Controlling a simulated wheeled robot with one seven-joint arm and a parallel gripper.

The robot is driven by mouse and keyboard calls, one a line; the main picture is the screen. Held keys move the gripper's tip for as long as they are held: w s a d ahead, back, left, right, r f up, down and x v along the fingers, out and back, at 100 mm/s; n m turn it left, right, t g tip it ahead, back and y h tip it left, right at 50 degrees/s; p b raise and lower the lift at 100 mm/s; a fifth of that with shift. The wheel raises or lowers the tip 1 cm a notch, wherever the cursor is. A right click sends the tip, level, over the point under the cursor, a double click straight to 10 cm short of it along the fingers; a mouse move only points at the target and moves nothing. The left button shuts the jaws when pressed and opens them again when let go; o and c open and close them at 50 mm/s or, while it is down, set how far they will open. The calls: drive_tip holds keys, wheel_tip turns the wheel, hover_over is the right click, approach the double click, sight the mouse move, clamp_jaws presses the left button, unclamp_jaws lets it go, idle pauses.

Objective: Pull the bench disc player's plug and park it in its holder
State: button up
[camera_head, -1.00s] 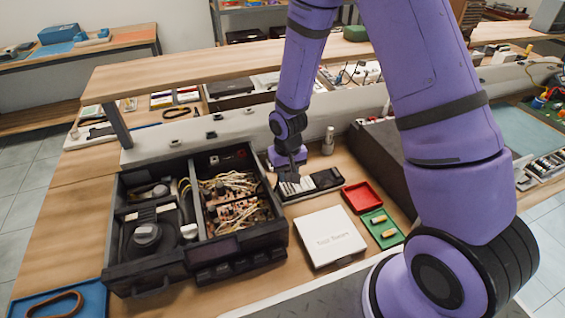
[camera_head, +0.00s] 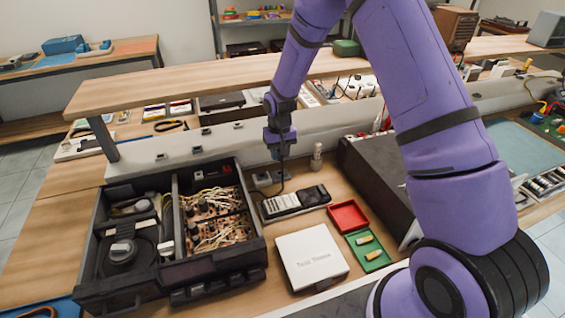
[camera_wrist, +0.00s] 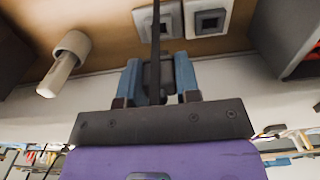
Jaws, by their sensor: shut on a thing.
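The disc player (camera_head: 166,274) is the open-topped black unit on the left of the bench, with wiring showing inside. My gripper (camera_head: 279,152) is above the bench, behind the black tray and in front of the long pale trunking. In the wrist view my gripper (camera_wrist: 158,80) is shut on a dark plug (camera_wrist: 157,72) between its blue-grey fingers. I cannot tell which is the holder.
A small pale bottle (camera_head: 316,157) stands right of the gripper. A black tray with a light remote (camera_head: 283,203), a white box (camera_head: 312,258), a red tray (camera_head: 348,216) and a green tray (camera_head: 378,262) lie in front. A wooden shelf (camera_head: 200,82) runs behind.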

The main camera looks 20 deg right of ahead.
drive_tip(key=shift+w+d+f, duration=0.1)
drive_tip(key=shift+w+f, duration=0.05)
drive_tip(key=shift+f, duration=2.2)
drive_tip(key=shift+f, duration=0.95)
idle(0.5)
drive_tip(key=o, duration=0.9)
drive_tip(key=shift+o, duration=0.2)
drive_tip(key=shift+r, duration=7.9)
